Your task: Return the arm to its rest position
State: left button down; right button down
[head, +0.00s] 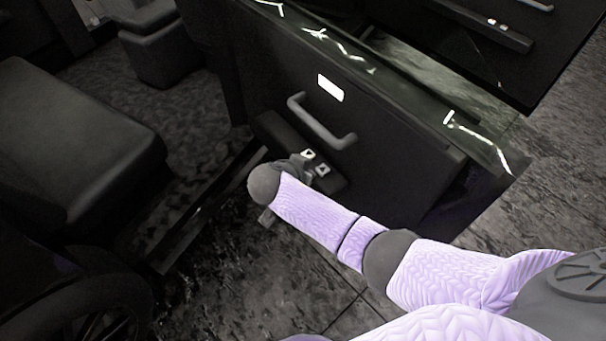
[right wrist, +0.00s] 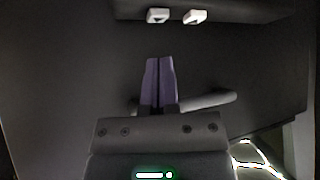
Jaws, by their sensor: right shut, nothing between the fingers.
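My right arm, in a lavender sleeve (head: 315,212), reaches in from the lower right of the head view to the black door panel (head: 390,145). In the right wrist view my right gripper (right wrist: 159,62) is shut and empty, its two purple fingers together. Two white switches (right wrist: 158,15) with arrow marks sit on a dark block past the fingertips. The switches also show in the head view (head: 308,155), close to the end of the arm. The fingers look apart from the switches. In the head view the gripper is hard to make out. My left gripper is not in view.
A grey pull handle (head: 322,128) sticks out of the door panel near my gripper. It also shows behind the fingers in the wrist view (right wrist: 212,101). A black seat (head: 75,125) and a wheel (head: 98,310) are at left. Dark floor (head: 225,280) is clear below the arm.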

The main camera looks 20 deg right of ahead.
dwell(0.3)
jog(key=s+d+f+n+g+y, duration=0.1)
jog(key=s+f+n+g+y, duration=0.45)
jog(key=s+f, duration=1.1)
jog(key=s+d+f+n, duration=0.1)
jog(key=s+f+n, duration=0.1)
jog(key=s, duration=0.6)
jog(key=s+f+n+y, duration=0.1)
jog(key=s+f+n, duration=0.2)
jog(key=s, duration=0.6)
jog(key=s+d+f+n, duration=0.1)
jog(key=s+f, duration=0.3)
jog(key=s, duration=0.5)
jog(key=shift+s+d+n, duration=0.25)
jog(key=shift+d+n, duration=0.1)
jog(key=shift+n, duration=0.4)
jog(key=shift+f, duration=0.1)
